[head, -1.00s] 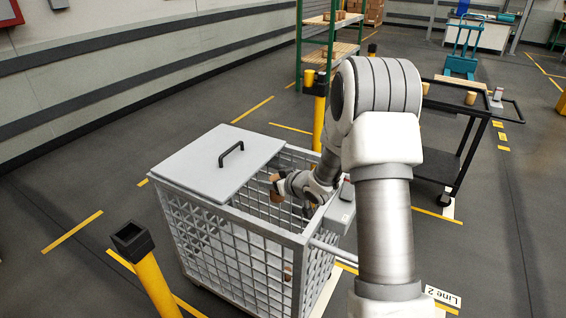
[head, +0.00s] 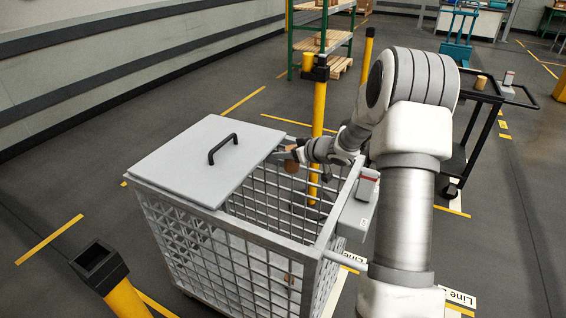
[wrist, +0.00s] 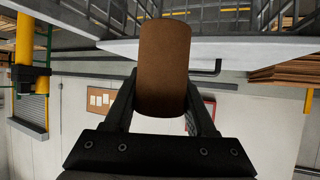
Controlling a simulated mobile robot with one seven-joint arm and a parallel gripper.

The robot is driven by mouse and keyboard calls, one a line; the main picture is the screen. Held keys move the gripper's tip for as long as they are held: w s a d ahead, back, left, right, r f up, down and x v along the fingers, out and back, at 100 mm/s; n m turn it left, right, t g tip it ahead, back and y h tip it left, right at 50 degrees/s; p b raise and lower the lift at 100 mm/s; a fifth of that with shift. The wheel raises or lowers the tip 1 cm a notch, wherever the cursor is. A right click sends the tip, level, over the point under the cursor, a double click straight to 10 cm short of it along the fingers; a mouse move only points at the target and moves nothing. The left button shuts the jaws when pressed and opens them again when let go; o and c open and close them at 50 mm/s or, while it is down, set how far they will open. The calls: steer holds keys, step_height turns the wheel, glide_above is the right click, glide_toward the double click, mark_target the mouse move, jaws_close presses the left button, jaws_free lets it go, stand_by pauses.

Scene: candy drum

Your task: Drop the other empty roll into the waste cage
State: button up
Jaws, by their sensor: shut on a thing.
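The waste cage (head: 215,262) is a grey wire-mesh box with a flat lid (head: 180,165) over its left part; its right part is open on top. My gripper (head: 296,156) is at the far side of the opening, near the lid's right corner. It is shut on a brown cardboard roll (head: 290,166). In the wrist view the roll (wrist: 163,75) stands between both fingers, with the mesh beyond it. The roll's exact height over the rim is hard to tell. A small brown patch (head: 290,279) shows through the mesh low in the cage.
A grey box with a red-and-white item (head: 366,186) is on the cage's right side. Yellow posts stand behind the cage (head: 318,105) and at front left (head: 125,297). A black cart (head: 478,125) with a tan cylinder (head: 481,83) stands to the right.

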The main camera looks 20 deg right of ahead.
mark_target(286, 171)
steer(key=shift+w+f+b, duration=0.1)
steer(key=shift+f+b, duration=3.6)
steer(key=shift+f, duration=0.05)
steer(key=o, duration=1.4)
steer(key=shift+o, duration=0.2)
steer(key=p+v, duration=0.5)
steer(key=v, duration=1.2)
steer(key=shift+r, duration=0.2)
steer(key=shift+d, duration=0.1)
